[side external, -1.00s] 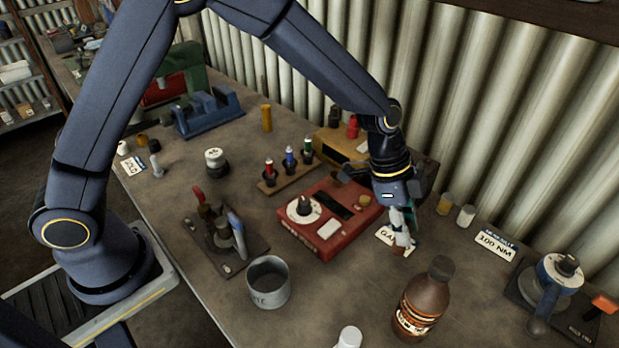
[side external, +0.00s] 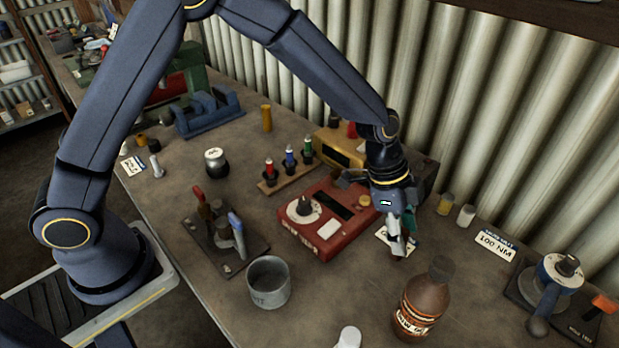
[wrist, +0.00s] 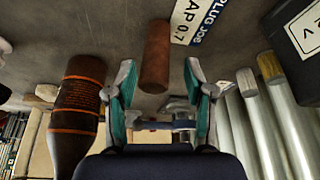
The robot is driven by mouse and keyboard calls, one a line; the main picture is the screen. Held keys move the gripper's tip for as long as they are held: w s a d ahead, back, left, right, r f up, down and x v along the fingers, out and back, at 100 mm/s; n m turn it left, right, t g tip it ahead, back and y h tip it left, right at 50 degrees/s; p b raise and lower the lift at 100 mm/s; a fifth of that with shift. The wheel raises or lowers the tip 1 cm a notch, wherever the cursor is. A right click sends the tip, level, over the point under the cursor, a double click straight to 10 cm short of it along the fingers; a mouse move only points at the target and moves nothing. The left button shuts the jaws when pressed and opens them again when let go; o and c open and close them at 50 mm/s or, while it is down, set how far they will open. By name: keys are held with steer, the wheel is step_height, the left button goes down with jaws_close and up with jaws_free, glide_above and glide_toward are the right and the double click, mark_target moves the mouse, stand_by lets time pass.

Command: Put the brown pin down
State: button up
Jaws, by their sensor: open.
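The brown pin (wrist: 156,55) is a plain brown cylinder in the wrist view. It lies beside a white label card (wrist: 196,18) on the bench. My gripper (wrist: 160,75) is open, with its teal-padded fingers on either side of the pin's near end. Gaps show between the pin and both fingers. In the side external view my gripper (side external: 398,245) is low over the bench, at the right of the red instrument box, and I cannot make out the pin there. The card (side external: 382,238) is partly hidden behind the fingers.
The red instrument box (side external: 325,250) stands close on the left of my gripper. A brown bottle (side external: 422,305) stands in front, a grey cup (side external: 268,297) to the front left. Two small cylinders stand near the corrugated wall. Bare bench shows between gripper and bottle.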

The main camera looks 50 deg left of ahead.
steer(key=s+a+r+n+t, duration=0.1)
steer(key=s+a+r, duration=0.1)
steer(key=a+r, duration=0.45)
steer(key=s+a+r+n, duration=0.1)
steer(key=s+a+r, duration=0.15)
steer(key=r, duration=0.75)
steer(key=s+a+r+n+t+y, duration=0.1)
steer(key=s+a+n+y, duration=0.1)
steer(key=s+a+n, duration=0.4)
steer(key=s+a+r+n+t+y, duration=0.2)
steer(key=s+a+n, duration=0.5)
steer(key=s+a, duration=0.4)
steer(key=shift+a, duration=0.55)
